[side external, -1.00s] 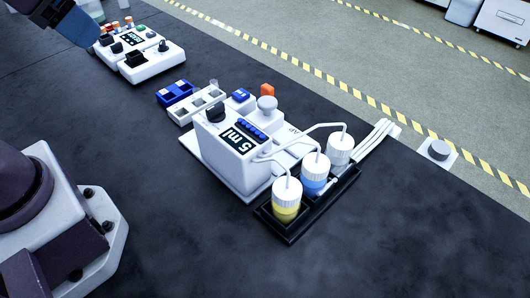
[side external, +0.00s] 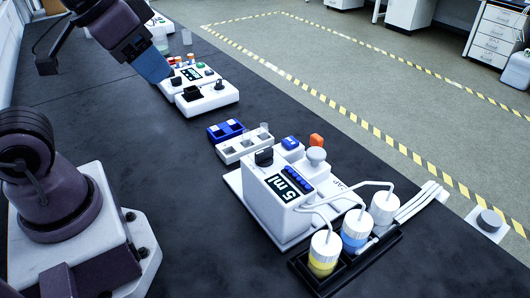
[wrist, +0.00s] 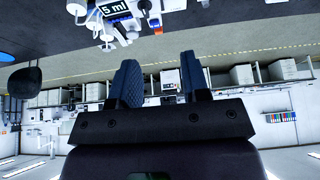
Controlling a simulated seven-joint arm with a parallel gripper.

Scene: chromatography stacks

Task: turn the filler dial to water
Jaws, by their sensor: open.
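The filler is a white box (side external: 268,205) with a "5 ml" display (side external: 293,182), and a black dial (side external: 264,157) sits on its top. Blue buttons (side external: 299,173) line the display. Thin tubes run from the filler to three white-capped bottles: yellow (side external: 323,265), blue (side external: 354,240) and pale (side external: 383,210). The dial's setting is too small to read. My gripper (side external: 156,66) is open and empty, well behind and left of the filler. In the wrist view its two blue fingers (wrist: 160,85) are apart, and the display (wrist: 114,8) shows at the top.
A white control box (side external: 212,98) with a black knob stands near my gripper. A blue rack (side external: 225,129) and a white rack (side external: 242,148) lie behind the filler. A grey button (side external: 489,220) stands at the right.

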